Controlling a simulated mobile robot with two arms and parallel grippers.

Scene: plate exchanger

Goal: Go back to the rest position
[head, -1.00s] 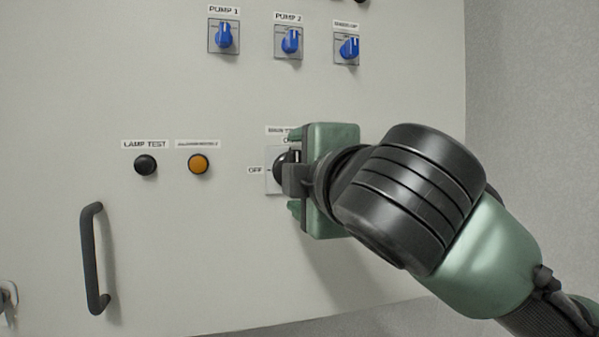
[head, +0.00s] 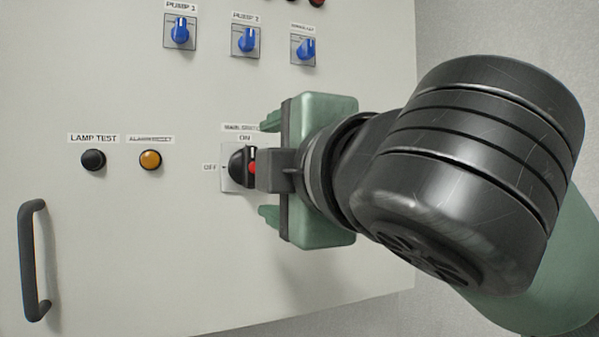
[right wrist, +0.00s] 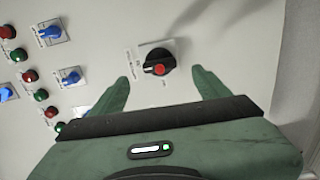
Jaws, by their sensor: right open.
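My right gripper (head: 268,167) is in front of the cabinet's main switch, its green fingers pointing at the panel. In the right wrist view the right gripper (right wrist: 160,85) is open and empty, one finger on each side of the main switch and apart from it. The main switch (head: 238,166) is a black rotary knob with a red spot on a pale plate, with ON and OFF labels. It also shows in the right wrist view (right wrist: 157,62). My right arm hides part of the panel's lower right. My left gripper is not in view.
The light grey cabinet door (head: 150,240) carries blue pump knobs (head: 180,32) above, a black lamp test button (head: 93,160), an amber button (head: 150,159) and a black handle (head: 33,260) protruding at left. A grey wall (head: 480,40) stands at right.

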